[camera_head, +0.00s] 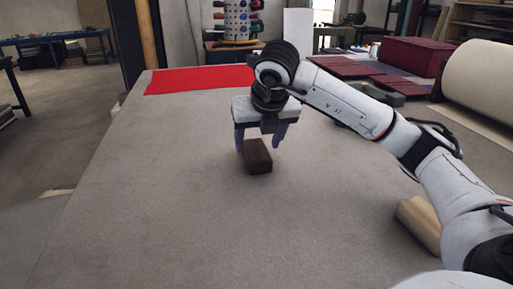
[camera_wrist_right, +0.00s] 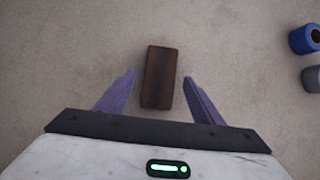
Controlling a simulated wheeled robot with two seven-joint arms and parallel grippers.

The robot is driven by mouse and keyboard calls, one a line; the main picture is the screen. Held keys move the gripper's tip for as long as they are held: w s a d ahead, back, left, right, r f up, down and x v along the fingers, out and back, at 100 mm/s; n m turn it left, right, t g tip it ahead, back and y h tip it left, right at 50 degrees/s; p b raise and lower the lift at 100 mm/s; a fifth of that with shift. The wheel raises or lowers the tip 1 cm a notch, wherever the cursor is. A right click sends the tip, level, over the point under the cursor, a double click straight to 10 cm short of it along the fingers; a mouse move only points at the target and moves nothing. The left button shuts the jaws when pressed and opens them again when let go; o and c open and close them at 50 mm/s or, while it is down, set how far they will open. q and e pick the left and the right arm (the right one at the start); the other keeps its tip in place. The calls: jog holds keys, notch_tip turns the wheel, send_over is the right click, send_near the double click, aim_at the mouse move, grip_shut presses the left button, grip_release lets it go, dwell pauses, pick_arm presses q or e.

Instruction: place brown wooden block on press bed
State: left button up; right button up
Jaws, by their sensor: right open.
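The brown wooden block (camera_head: 258,157) lies on the grey cloth-covered table (camera_head: 120,210), near its middle. My right gripper (camera_head: 259,145) is just above and behind the block in the head view, fingers pointing down. In the right wrist view the block (camera_wrist_right: 159,77) lies between and ahead of the two purple fingers of my right gripper (camera_wrist_right: 158,85), with a gap on each side. The gripper is open and empty. I cannot make out which surface is the press bed. My left gripper is not in view.
A red cloth (camera_head: 200,79) lies at the table's far edge. A tan cylinder (camera_head: 420,222) lies under my right arm. Dark red fabric pieces (camera_head: 350,67) lie at the back right. A blue roll (camera_wrist_right: 304,40) is right in the wrist view. The table's left half is clear.

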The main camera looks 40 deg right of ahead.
aim_at(256, 149)
jog(key=shift+o, duration=0.5)
jog(key=v, duration=0.7)
jog(key=shift+r, duration=0.25)
jog(key=f+m, duration=0.1)
jog(key=m, duration=1.1)
jog(key=w+f+m, duration=0.1)
jog(key=f+m, duration=0.1)
jog(key=m, duration=1)
jog(key=d+f+m+p, duration=0.1)
jog(key=f+m, duration=0.1)
jog(key=m, duration=1)
jog(key=shift+w+d+f, duration=0.1)
jog(key=shift+w+f, duration=0.1)
jog(key=shift+f, duration=0.05)
jog(key=x, duration=0.5)
jog(key=shift+w+d, duration=0.1)
jog(key=shift+w, duration=0.4)
jog(key=shift+w+f, duration=0.1)
